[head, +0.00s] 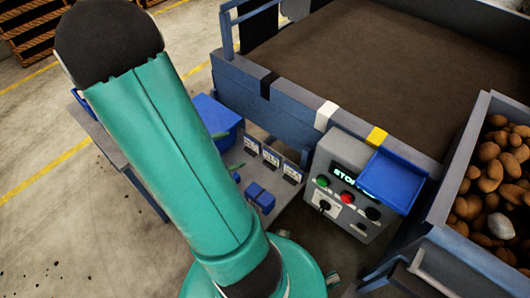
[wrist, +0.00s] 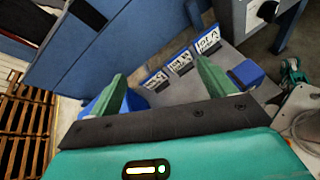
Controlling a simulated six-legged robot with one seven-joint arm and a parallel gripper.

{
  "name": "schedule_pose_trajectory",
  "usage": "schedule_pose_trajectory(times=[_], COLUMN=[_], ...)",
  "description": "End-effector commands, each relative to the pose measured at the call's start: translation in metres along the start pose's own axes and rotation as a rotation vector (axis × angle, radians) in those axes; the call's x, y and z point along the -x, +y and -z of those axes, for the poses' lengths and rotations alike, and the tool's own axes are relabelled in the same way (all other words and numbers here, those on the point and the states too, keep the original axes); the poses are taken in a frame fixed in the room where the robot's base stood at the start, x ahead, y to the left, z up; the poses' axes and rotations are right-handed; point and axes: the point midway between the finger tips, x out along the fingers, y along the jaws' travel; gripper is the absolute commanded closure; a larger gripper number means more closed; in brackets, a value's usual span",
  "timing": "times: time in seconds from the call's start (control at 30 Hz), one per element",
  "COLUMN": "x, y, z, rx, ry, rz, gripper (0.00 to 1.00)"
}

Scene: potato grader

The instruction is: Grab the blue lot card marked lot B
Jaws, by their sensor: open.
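Three white-faced cards with blue edges stand in a row on a grey shelf (head: 285,207). In the wrist view the right card (wrist: 208,40) seems to read lot A. The lettering on the middle card (wrist: 181,62) and the left card (wrist: 156,80) is too small to read surely, so I cannot tell which is lot B. The row also shows in the head view, with its middle card (head: 270,157). My gripper (wrist: 161,72) is open and empty, its green fingers apart, short of the cards. In the head view my arm hides most of it.
A blue bin (head: 214,112) stands left of the cards. To the right are a control box (head: 345,205) with buttons, a blue tray (head: 391,182) and a potato crate (head: 461,166). The grader's wall (head: 290,104) rises behind.

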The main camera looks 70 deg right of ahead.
Motion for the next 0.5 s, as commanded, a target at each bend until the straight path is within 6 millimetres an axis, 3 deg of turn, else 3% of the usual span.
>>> schedule_pose_trajectory(times=[0.03,0.2,0.5], x=[-0.018,-0.063,-0.099], y=[-0.008,-0.027,-0.047], z=[0.009,0.038,0.067], rx=[0.075,0.284,0.443], ry=[-0.023,-0.048,-0.021], rz=[-0.013,-0.082,-0.142], gripper=[0.17,0.17,0.17])
